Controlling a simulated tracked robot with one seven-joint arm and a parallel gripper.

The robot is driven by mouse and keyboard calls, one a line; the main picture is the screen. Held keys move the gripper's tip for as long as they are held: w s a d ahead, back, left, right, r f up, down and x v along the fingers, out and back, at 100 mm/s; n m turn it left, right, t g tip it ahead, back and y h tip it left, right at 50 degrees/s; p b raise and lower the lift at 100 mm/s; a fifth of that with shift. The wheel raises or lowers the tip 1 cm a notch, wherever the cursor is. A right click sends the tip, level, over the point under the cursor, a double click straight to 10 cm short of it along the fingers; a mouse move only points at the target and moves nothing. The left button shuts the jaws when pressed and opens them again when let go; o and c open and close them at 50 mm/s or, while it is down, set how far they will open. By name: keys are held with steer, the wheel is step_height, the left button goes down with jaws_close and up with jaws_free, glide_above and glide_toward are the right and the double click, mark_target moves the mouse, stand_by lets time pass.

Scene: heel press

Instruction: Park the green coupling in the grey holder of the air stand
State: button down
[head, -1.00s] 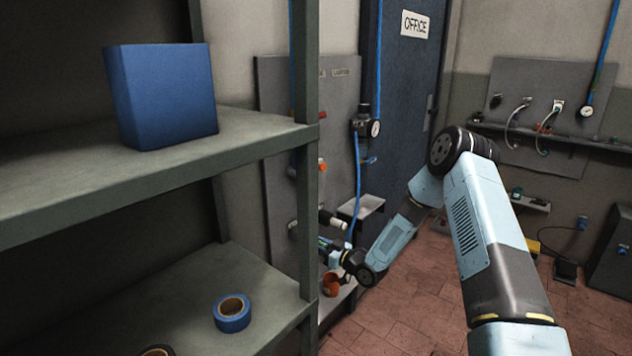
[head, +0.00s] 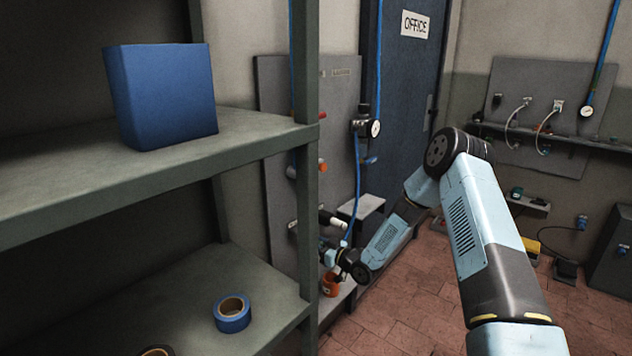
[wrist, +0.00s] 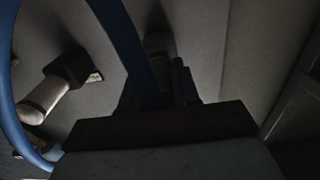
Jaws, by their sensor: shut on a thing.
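My gripper (head: 326,250) is low in front of the grey wall panel (head: 282,130), partly hidden by the shelf post in the head view. In the wrist view my gripper (wrist: 160,78) is shut on a dark, faintly green piece, the green coupling (wrist: 161,62). It is in deep shadow, and the blue hose (wrist: 128,38) passes close by it. A dark grey block (wrist: 158,42) on the panel lies just beyond the coupling; it may be the grey holder. I cannot tell whether the coupling touches it.
A white-and-black fitting (wrist: 45,98) sticks out of the panel beside my gripper. An orange cup (head: 330,285) is below it. A shelf unit (head: 306,160) with a blue box (head: 165,95) and a tape roll (head: 232,313) stands in the left foreground.

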steer(key=shift+w+a, duration=0.4)
steer(key=shift+a, duration=0.05)
stand_by(0.3)
steer(key=c, duration=0.7)
jaws_free()
steer(key=shift+c, duration=0.2)
